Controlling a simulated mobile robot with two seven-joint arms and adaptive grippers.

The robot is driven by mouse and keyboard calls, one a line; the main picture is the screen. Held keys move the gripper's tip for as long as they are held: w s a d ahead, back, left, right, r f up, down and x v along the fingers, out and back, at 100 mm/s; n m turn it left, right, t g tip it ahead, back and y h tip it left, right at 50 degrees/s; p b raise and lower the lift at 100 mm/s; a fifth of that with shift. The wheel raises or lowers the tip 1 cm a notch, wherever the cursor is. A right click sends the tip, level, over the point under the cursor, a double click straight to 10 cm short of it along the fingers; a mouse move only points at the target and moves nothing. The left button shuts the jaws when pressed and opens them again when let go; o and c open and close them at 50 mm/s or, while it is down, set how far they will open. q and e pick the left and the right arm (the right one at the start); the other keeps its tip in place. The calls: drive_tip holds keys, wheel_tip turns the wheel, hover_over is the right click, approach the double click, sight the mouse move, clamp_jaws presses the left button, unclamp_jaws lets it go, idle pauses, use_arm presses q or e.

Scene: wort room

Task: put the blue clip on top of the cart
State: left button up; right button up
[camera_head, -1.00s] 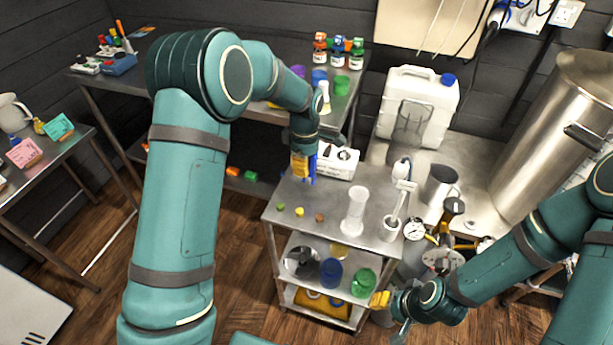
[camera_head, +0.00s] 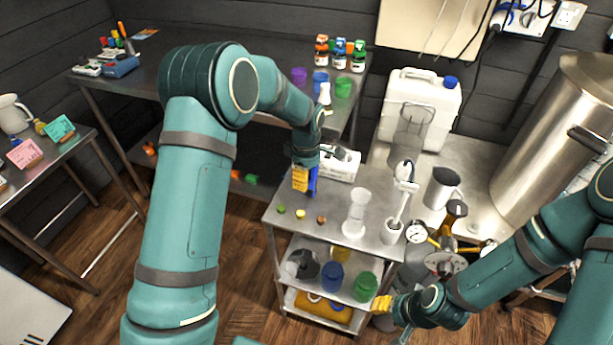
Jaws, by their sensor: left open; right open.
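The cart (camera_head: 268,216) is a grey metal trolley with a top and lower shelves, standing in the middle. My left gripper (camera_head: 305,181) points down over the left back part of the cart top, and a yellow finger pad shows. A blue upright piece (camera_head: 313,181), which looks like the blue clip, is right beside that pad. The wrist partly hides it, and I cannot tell whether it touches the pad or rests on the cart top. My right gripper (camera_head: 392,318) is open and empty, low beside the cart's right front corner.
The cart top holds a white box (camera_head: 342,165), a clear cylinder (camera_head: 356,214), a white stand (camera_head: 393,230) and small coloured pieces. Cups stand on its middle shelf. A white jug (camera_head: 420,108) and steel pot (camera_head: 560,140) are behind right. The cart top's front left is mostly clear.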

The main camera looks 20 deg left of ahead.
use_arm(q)
drive_tip(key=r, duration=0.4)
drive_tip(key=r+p, duration=0.1)
drive_tip(key=r, duration=0.3)
drive_tip(key=r+p, duration=0.1)
drive_tip(key=r, duration=0.3)
drive_tip(key=shift+w+a+r, duration=0.1)
drive_tip(key=shift+w+a, duration=0.05)
drive_tip(key=shift+w, duration=0.15)
